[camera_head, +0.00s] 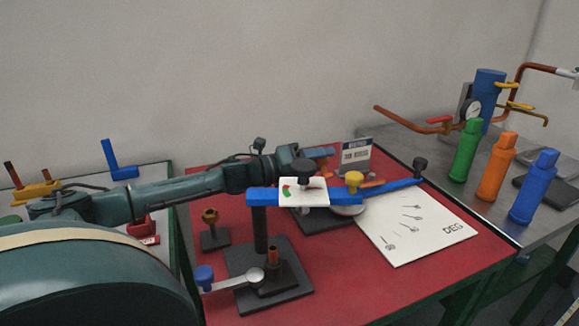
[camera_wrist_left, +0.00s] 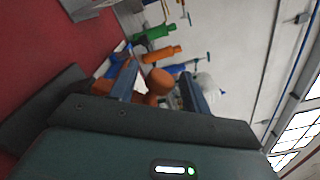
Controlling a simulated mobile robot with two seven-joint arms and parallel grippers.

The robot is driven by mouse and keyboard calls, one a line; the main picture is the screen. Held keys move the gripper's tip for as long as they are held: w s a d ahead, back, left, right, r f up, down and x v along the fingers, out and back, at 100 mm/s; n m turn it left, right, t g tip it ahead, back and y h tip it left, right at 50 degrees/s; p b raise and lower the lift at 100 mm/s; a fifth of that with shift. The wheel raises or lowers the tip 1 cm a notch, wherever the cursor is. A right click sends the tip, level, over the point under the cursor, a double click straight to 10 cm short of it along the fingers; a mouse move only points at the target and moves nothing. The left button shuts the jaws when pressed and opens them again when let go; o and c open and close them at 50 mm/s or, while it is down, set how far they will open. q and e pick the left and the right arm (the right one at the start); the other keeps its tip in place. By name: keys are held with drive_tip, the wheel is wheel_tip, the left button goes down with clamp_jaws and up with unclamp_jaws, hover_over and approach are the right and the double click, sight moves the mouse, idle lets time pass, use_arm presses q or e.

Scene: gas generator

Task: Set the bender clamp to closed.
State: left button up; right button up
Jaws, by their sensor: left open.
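The bender stands on the red table, with a blue bar (camera_head: 393,190), a white plate (camera_head: 318,193) with a red and green dial and black knob, and a yellow knob (camera_head: 354,179). I cannot tell for certain which part is the clamp. My left gripper (camera_head: 323,157) reaches in behind the white plate, partly hidden by it and the black knob. In the left wrist view, its open fingers (camera_wrist_left: 160,72) stand on either side of an orange rounded part (camera_wrist_left: 158,81). I cannot tell whether they touch it. My right gripper is not in view.
A white sheet marked DEG (camera_head: 425,232) lies at the table's right. A small sign (camera_head: 356,154) stands behind the bar. A blue-knobbed lever (camera_head: 235,283) is at the front. Green (camera_head: 465,150), orange (camera_head: 496,167) and blue (camera_head: 533,187) cylinders stand on the grey right bench.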

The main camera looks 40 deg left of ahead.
use_arm(q)
drive_tip(key=shift+f+v, duration=0.2)
drive_tip(key=shift+v, duration=0.65)
drive_tip(key=shift+s+a+r, duration=0.1)
drive_tip(key=shift+s+a, duration=0.2)
drive_tip(key=shift+s, duration=0.35)
drive_tip(key=shift+s+a, duration=0.3)
drive_tip(key=shift+s, duration=0.25)
drive_tip(key=p+v, duration=0.4)
drive_tip(key=v, duration=0.4)
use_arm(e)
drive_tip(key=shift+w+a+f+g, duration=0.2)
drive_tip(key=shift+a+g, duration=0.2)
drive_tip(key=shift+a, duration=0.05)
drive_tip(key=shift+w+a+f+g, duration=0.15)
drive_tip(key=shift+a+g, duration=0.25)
use_arm(q)
drive_tip(key=shift+r, duration=0.15)
